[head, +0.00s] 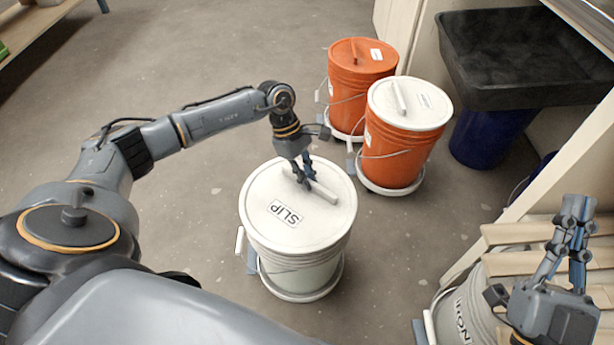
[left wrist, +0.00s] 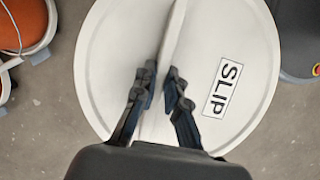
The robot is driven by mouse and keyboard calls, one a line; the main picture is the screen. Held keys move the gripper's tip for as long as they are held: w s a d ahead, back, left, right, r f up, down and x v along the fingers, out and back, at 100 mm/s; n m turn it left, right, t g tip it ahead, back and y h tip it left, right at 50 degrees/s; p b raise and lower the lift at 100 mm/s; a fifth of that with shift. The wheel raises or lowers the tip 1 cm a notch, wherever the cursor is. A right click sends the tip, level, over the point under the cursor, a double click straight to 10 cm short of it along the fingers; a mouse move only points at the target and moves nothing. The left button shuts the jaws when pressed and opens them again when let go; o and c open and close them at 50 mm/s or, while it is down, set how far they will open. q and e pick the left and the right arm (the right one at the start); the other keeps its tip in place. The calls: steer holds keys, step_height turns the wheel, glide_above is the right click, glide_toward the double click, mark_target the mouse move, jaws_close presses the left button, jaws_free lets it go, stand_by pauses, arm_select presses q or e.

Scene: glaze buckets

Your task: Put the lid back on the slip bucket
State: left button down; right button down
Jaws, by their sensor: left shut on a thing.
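The slip bucket (head: 297,270) is white and stands on a low wheeled base in the middle of the head view. Its white lid (head: 265,190), labelled SLIP, lies over the bucket's top and looks about level. Whether the rim is fully seated I cannot tell. My left gripper (head: 305,181) is shut on the lid's raised bar handle, left of its middle. In the left wrist view the lid (left wrist: 110,60) fills the middle, with the handle (left wrist: 172,40) running between the fingers. My right gripper (head: 572,225) is at the right edge, away from the bucket; its fingers look close together.
Two orange buckets, one with an orange lid (head: 345,55) and one with a white lid (head: 425,110), stand behind to the right. A black basin (head: 520,50) is at the back right. A bucket labelled IRON (head: 460,315) sits by wooden slats (head: 515,232). Floor to the left is clear.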

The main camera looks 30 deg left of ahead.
steer(key=shift+s, duration=0.1)
arm_select(q)
steer(key=shift+f, duration=0.25)
arm_select(e)
steer(key=shift+s+d+r+t+y, duration=0.1)
steer(key=shift+s+r+t+y, duration=0.3)
steer(key=shift+s+r+t, duration=0.25)
arm_select(q)
steer(key=shift+f+b, duration=0.1)
steer(key=shift+b, duration=0.3)
arm_select(e)
steer(key=shift+s+r+t, duration=0.35)
steer(key=shift+s, duration=0.1)
stand_by(0.4)
